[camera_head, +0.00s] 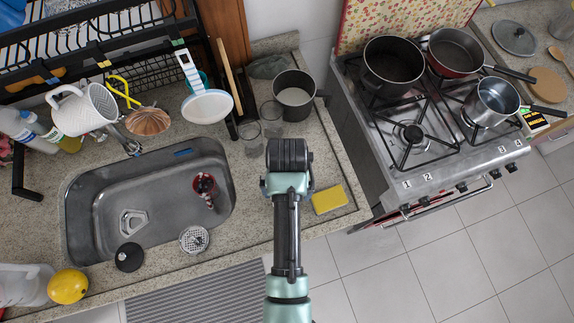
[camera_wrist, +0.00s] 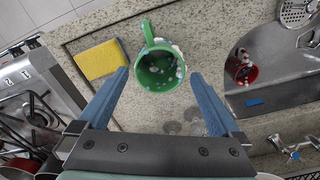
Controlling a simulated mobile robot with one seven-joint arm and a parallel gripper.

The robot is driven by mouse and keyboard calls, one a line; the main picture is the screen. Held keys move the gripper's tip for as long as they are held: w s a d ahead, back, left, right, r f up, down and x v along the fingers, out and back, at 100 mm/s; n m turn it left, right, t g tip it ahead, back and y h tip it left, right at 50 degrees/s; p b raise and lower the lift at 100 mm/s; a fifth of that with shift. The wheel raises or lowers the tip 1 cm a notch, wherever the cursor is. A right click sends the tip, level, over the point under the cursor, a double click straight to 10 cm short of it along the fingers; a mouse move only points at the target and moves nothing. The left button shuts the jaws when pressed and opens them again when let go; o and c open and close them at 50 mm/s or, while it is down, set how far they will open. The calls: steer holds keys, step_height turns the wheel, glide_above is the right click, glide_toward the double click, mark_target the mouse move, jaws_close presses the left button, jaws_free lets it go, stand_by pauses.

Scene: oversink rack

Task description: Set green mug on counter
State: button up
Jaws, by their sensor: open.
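A green mug (camera_wrist: 163,72) shows in the wrist view, seen from above, with its handle pointing to the top and white foam-like spots inside and on it. It is over or on the counter (camera_wrist: 207,20) beside the sink; no clear gap between mug and counter shows. My gripper (camera_wrist: 160,76) is open, with one finger on each side of the mug and visible space between. In the head view my gripper (camera_head: 288,150) is above the counter (camera_head: 258,215) right of the sink, and the mug is hidden there.
The sink (camera_head: 105,205) holds a red mug (camera_head: 204,186). A yellow sponge (camera_head: 329,199) lies to the right of my arm. Clear glasses (camera_head: 250,137) and a pot (camera_head: 294,95) stand behind my gripper. The stove (camera_head: 405,150) is to the right.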

steer(key=w+r+t, duration=0.5)
steer(key=w+r, duration=0.3)
steer(key=r, duration=0.4)
steer(key=w+r+t, duration=0.4)
steer(key=w+r, duration=0.4)
steer(key=r, duration=0.4)
steer(key=w+r+t, duration=0.2)
steer(key=r+t, duration=0.1)
steer(key=r, duration=0.5)
steer(key=w+r+t, duration=0.2)
steer(key=r+t, duration=0.1)
steer(key=r, duration=0.6)
steer(key=s+r+t, duration=0.4)
steer(key=s+r, duration=0.1)
steer(key=r, duration=0.5)
steer(key=s+r+t, duration=0.4)
steer(key=s+r, duration=0.1)
steer(key=r, duration=0.6)
steer(key=s+r+t, duration=0.4)
steer(key=s+r, duration=0.1)
steer(key=r, duration=0.5)
steer(key=shift+s+r+n, duration=0.15)
steer(key=shift+n, duration=0.25)
